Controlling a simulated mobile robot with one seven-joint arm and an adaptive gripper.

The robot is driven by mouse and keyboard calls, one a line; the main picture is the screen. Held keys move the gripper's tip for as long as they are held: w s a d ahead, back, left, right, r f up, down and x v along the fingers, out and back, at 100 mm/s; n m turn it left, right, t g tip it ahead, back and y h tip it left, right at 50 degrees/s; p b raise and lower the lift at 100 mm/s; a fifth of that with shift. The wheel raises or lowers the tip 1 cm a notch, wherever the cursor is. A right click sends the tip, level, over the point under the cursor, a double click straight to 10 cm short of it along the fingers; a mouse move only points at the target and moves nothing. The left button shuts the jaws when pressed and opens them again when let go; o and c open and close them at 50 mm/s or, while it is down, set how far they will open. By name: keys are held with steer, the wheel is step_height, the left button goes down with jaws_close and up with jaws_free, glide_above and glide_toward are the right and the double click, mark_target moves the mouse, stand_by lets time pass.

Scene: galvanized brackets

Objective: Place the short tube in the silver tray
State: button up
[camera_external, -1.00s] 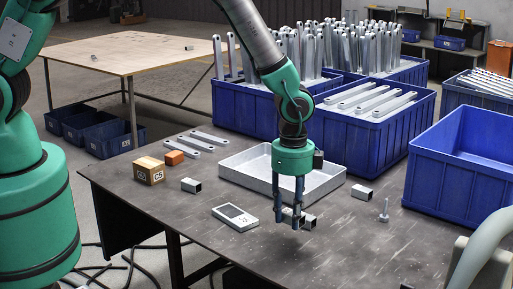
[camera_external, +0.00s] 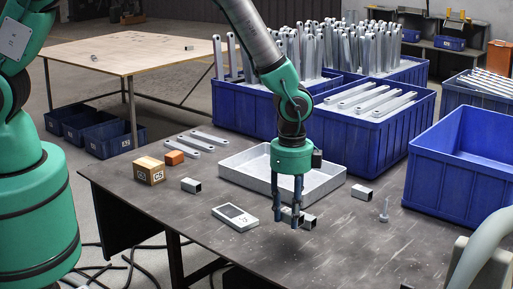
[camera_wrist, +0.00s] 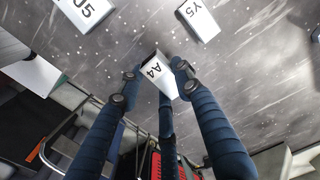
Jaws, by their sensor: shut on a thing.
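My gripper (camera_external: 288,218) is low over the front middle of the table, its fingers pointing down. It is shut on a short square metal tube (camera_wrist: 158,76) marked A4, which sits between the fingertips in the wrist view. In the external view the fingers partly hide this tube. I cannot tell whether it touches the table. The silver tray (camera_external: 240,183), shallow and rectangular, lies just behind my gripper. No object shows in its visible part; my gripper hides some of it.
Another short tube (camera_external: 308,221) lies close to the right of my fingers. More tubes lie at left (camera_external: 192,185) and right (camera_external: 362,192). A bolt (camera_external: 384,212) stands at right. Blue bins (camera_external: 368,145) line the back.

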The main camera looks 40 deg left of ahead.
mark_target(261, 173)
steer(key=w+a+r, duration=0.2)
steer(key=w+a, duration=0.8)
steer(key=a, duration=0.3)
steer(key=w+a+r, duration=0.3)
steer(key=w+a, duration=0.7)
steer(key=a, duration=0.3)
steer(key=shift+a+r+b, duration=0.2)
steer(key=shift+r+b, duration=0.15)
steer(key=shift+b, duration=0.1)
steer(key=shift+f+b, duration=0.65)
steer(key=shift+f, duration=2.45)
steer(key=shift+f+b, duration=0.45)
steer(key=shift+f, duration=1.45)
steer(key=shift+f, duration=0.15)
steer(key=o, duration=1.2)
